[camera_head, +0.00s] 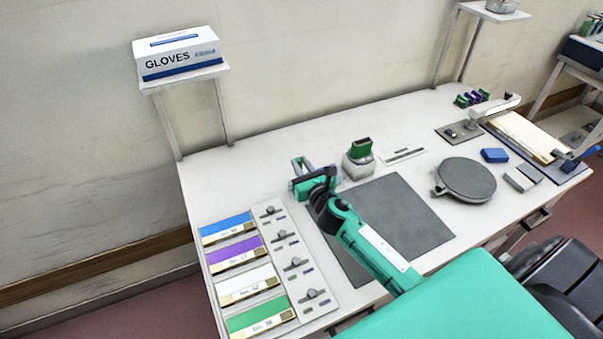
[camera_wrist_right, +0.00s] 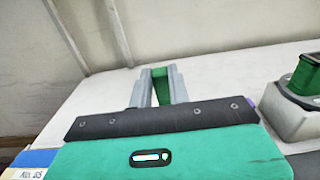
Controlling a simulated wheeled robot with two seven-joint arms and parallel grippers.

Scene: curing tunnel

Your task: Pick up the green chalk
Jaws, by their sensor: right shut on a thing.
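My right gripper (camera_wrist_right: 159,88) is shut on the green chalk (camera_wrist_right: 160,90), a narrow green piece between its two grey fingers in the right wrist view. In the head view my right gripper (camera_head: 303,166) is at the back left of the table, beyond the dark mat. The chalk is mostly hidden there by the gripper and wrist. I cannot tell whether the chalk touches the table. My left gripper is not in view.
The white table (camera_head: 262,155) holds a dark mat (camera_head: 405,215), a green-topped grey block (camera_head: 359,160), a round grey plate (camera_head: 466,180) and a row of coloured boxes (camera_head: 233,255). A glove box (camera_head: 178,55) sits on a raised shelf.

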